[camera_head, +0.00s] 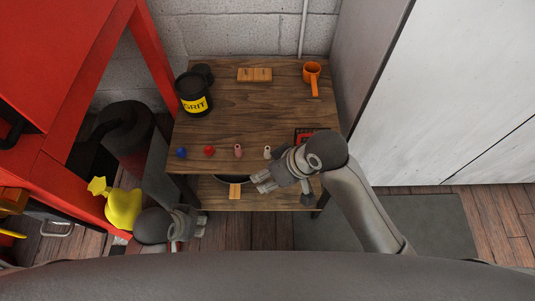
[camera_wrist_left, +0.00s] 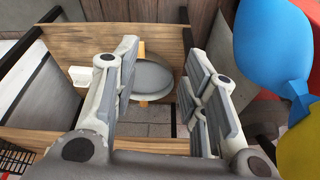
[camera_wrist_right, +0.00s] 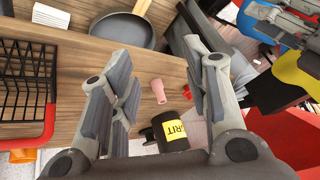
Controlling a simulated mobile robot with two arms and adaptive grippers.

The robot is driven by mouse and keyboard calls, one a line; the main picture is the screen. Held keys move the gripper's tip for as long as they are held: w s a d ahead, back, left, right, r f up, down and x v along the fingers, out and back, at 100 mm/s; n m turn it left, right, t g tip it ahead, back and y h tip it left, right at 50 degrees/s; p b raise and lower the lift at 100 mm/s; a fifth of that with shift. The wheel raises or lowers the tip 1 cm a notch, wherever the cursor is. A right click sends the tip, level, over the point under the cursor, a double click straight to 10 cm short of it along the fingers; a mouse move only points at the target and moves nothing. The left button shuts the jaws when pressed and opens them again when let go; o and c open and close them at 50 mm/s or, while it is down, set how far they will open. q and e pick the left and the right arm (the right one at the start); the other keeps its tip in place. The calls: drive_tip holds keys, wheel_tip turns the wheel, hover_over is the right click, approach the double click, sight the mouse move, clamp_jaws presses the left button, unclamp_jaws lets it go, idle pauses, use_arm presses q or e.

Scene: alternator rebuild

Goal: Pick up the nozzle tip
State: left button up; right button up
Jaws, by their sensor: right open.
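Two small nozzle-like pieces stand along the table's front edge: a pink one (camera_head: 238,150) and a whitish one (camera_head: 267,152). I cannot tell which the task means. In the right wrist view the pink piece (camera_wrist_right: 158,91) shows between my fingers, further off. A white ribbed piece (camera_wrist_right: 50,16) is at upper left there. My right gripper (camera_head: 263,183) is open and empty, near the table's front edge, close to the whitish piece. My left gripper (camera_head: 187,222) is open and empty, low at the left of the table; its fingers are spread in the left wrist view (camera_wrist_left: 160,75).
A pan (camera_wrist_right: 125,30) lies below. The table's middle is clear.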

drive_tip(key=w+a+r+n+g, duration=0.1)
drive_tip(key=w+a+r+n, duration=0.1)
drive_tip(key=a+n, duration=0.15)
use_arm(q)
wheel_tip(320, 180, down, 10)
use_arm(e)
wheel_tip(320, 180, up, 4)
drive_tip(key=n+g+h, duration=0.1)
drive_tip(key=n+h, duration=0.1)
drive_tip(key=h, duration=0.3)
hover_over(267, 149)
drive_tip(key=d, duration=0.1)
drive_tip(key=shift+s+f, duration=0.2)
drive_tip(key=shift+s, duration=0.1)
wheel_tip(267, 149, down, 5)
drive_tip(key=shift+f+b, duration=0.1)
drive_tip(key=shift+b, duration=0.65)
drive_tip(key=shift+a+f+b, duration=0.25)
drive_tip(key=shift+f+b, duration=0.15)
drive_tip(key=shift+f, duration=0.7)
drive_tip(key=shift+a+f+b, duration=0.2)
drive_tip(key=shift+f+b, duration=0.2)
drive_tip(key=shift+f, duration=0.7)
use_arm(q)
wheel_tip(267, 149, up, 11)
drive_tip(key=shift+s+r, duration=0.2)
drive_tip(key=shift+s, duration=0.2)
use_arm(e)
drive_tip(key=shift+f, duration=0.5)
